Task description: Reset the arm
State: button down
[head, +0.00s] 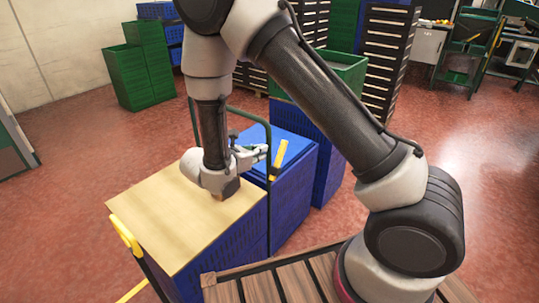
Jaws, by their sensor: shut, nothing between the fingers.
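My arm crosses the view from the lower right, bends at the top and hangs down left of centre. My gripper (258,154) is at its lower end, pointing right. It is shut and looks empty. It is above the far right corner of a light wooden board (160,215) and close to a blue crate (291,143). A yellow handle (279,157) stands just right of the fingers; I cannot tell whether they touch.
Blue crates (253,228) support the board. Another yellow handle (125,235) is at its left edge. Red floor (70,150) is clear at left and at right (460,140).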

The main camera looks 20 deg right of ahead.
jog(key=s+d+m+g, duration=0.1)
jog(key=s+m+g, duration=0.2)
jog(key=s, duration=0.4)
jog(key=s+d+r+m+y, duration=0.5)
jog(key=s+d+r+m, duration=0.3)
jog(key=s+r+m, duration=0.2)
jog(key=s+d+r+m+y, duration=0.6)
jog(key=s+d+r+m, duration=0.3)
jog(key=r+m, duration=0.3)
notch_tip(320, 180, up, 3)
jog(key=shift+s+f+g, duration=0.1)
jog(key=shift+s+g, duration=0.2)
jog(key=shift+s, duration=0.2)
